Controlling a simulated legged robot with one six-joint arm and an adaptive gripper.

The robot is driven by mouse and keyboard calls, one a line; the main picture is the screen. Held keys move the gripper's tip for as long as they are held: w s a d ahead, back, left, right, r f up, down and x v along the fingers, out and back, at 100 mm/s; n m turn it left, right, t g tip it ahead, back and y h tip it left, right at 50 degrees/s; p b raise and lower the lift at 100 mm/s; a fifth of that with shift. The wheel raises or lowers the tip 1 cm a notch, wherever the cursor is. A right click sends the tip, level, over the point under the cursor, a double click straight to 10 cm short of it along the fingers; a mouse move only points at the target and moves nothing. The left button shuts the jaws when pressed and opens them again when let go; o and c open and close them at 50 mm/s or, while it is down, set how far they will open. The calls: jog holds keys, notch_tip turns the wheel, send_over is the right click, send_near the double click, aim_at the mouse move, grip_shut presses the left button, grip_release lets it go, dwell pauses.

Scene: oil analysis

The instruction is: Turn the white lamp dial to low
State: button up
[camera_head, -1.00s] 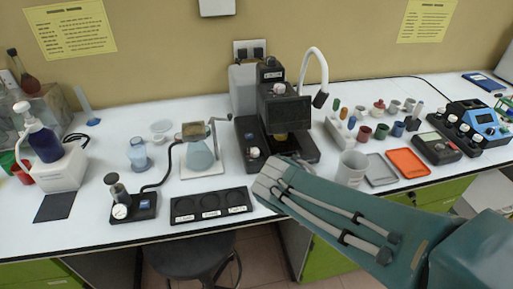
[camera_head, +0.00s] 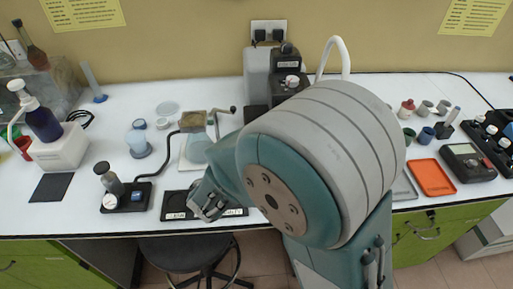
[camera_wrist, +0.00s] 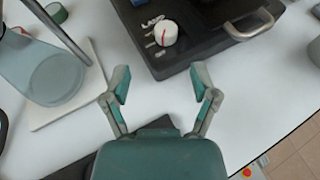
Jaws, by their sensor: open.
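A white round dial (camera_wrist: 165,33) with a red pointer line sits on a black machine base (camera_wrist: 195,45) in the wrist view. Several small white labels lie to its left, too small to read. The red line runs nearly straight up and down in that picture. My gripper (camera_wrist: 160,83) is open and empty, its fingers apart just short of the base's near edge, below the dial in the picture. It also shows in the head view (camera_head: 208,205), over the black labelled tray (camera_head: 174,204). My arm hides the dial in the head view. The white curved lamp neck (camera_head: 334,55) rises behind my arm.
A glass flask (camera_wrist: 52,75) on a white stand (camera_wrist: 75,105) is close left of my gripper. A metal handle (camera_wrist: 247,22) sticks out at the base's right.

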jog(key=x, duration=0.4)
jog(key=d+x, duration=0.1)
jog(key=x, duration=0.2)
jog(key=shift+w+d, duration=0.1)
jog(key=shift+d, duration=0.05)
jog(key=shift+w+f, duration=0.2)
jog(key=shift+w, duration=0.2)
jog(key=shift+a, duration=0.2)
jog(key=shift+d, duration=0.2)
grip_shut()
